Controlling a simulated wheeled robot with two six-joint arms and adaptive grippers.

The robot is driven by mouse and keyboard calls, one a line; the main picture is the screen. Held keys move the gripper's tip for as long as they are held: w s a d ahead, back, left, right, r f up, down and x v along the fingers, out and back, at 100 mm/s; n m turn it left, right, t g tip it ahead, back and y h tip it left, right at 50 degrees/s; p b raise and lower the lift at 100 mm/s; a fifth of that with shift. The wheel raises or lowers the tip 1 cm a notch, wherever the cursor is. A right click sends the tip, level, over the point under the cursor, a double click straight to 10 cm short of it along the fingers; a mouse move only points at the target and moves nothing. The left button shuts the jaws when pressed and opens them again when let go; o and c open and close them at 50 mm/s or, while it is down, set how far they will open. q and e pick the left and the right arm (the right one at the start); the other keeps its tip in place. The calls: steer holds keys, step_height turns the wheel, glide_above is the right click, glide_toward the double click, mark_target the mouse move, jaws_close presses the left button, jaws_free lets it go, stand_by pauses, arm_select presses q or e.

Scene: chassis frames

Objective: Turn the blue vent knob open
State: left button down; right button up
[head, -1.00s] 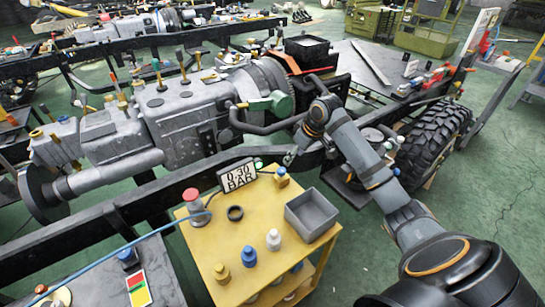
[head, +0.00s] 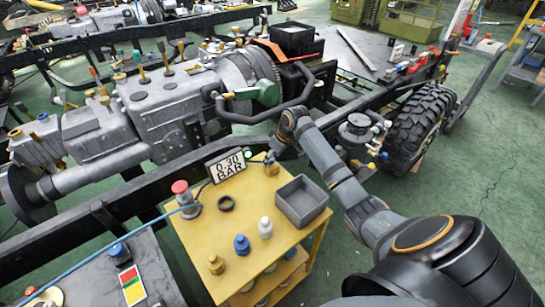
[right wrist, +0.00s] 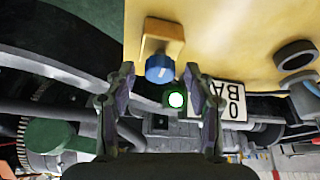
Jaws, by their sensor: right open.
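The blue vent knob (right wrist: 160,68) sits on a yellow block (right wrist: 163,38) at the table's edge. A white line marks its face in the right wrist view. In the head view the block (head: 271,168) is partly covered by my right gripper (head: 277,152). In the right wrist view my right gripper (right wrist: 160,77) is open, with one finger on each side of the knob in the picture. I cannot tell whether the fingers reach around it or touch it. My left gripper is not in view.
A display reading 0.30 BAR (head: 226,165) and a lit green lamp (right wrist: 176,100) are close by. The yellow table (head: 220,235) bears a grey bin (head: 301,201), a black ring (head: 226,203), a red-topped fitting (head: 184,198) and small bottles. The chassis rail runs behind.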

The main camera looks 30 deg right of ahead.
jaws_close()
stand_by(0.3)
